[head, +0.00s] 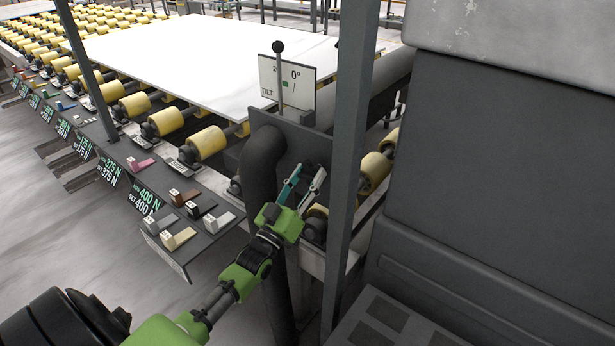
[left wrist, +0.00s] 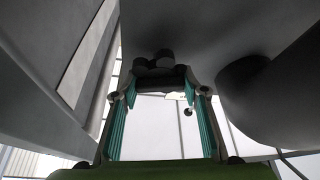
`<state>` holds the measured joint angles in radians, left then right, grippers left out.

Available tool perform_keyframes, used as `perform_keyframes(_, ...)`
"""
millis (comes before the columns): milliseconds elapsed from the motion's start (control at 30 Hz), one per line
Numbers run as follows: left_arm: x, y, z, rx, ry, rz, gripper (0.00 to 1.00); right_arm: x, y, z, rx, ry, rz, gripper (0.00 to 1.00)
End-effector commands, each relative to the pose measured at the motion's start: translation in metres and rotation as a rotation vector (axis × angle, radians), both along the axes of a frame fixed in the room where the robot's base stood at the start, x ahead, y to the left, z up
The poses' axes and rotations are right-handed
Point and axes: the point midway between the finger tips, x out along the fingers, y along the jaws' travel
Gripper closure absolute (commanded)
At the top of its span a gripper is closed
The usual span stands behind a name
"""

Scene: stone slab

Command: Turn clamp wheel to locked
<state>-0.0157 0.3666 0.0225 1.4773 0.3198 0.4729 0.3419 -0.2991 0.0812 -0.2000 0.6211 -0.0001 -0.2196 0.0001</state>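I cannot make out a clamp wheel for certain in either view. My left gripper (head: 303,182), green with teal finger pads, reaches up beside the dark grey post and panel at the end of the roller table. Its two fingers stand apart in the head view. In the left wrist view the gripper (left wrist: 161,84) also shows its teal pads well apart. Dark rounded shapes (left wrist: 156,60) lie just beyond the fingertips, under a grey surface; I cannot tell whether they are the wheel or whether the fingers touch them. My right gripper is not in view.
A tilt lever (head: 279,80) with a black ball stands before a white "TILT 0°" plate (head: 300,88). A white slab (head: 200,60) lies on yellow rollers (head: 205,143). A grey upright (head: 350,150) stands right of my gripper. A pedal row (head: 180,237) lies left.

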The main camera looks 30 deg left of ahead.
Motion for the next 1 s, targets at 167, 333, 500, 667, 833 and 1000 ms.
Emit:
perform_keyframes(167, 0.0, 0.0, 0.0, 0.0, 0.0, 0.0, 0.81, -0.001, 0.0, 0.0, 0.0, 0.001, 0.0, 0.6)
perform_keyframes(333, 0.0, 0.0, 0.0, 0.018, -0.001, 0.0, 0.81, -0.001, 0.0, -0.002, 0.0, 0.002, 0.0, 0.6)
perform_keyframes(500, 0.0, 0.0, -0.001, 0.08, -0.007, 0.0, 0.81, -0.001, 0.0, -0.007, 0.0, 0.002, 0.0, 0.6)
perform_keyframes(667, 0.0, 0.001, -0.002, 0.188, -0.016, -0.001, 0.81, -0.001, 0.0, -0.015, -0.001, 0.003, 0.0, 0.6)
perform_keyframes(833, 0.0, 0.001, -0.002, 0.341, -0.028, 0.0, 0.81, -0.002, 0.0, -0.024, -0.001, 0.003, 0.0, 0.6)
perform_keyframes(1000, 0.0, 0.001, -0.001, 0.503, -0.042, 0.0, 0.81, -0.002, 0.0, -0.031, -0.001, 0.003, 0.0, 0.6)
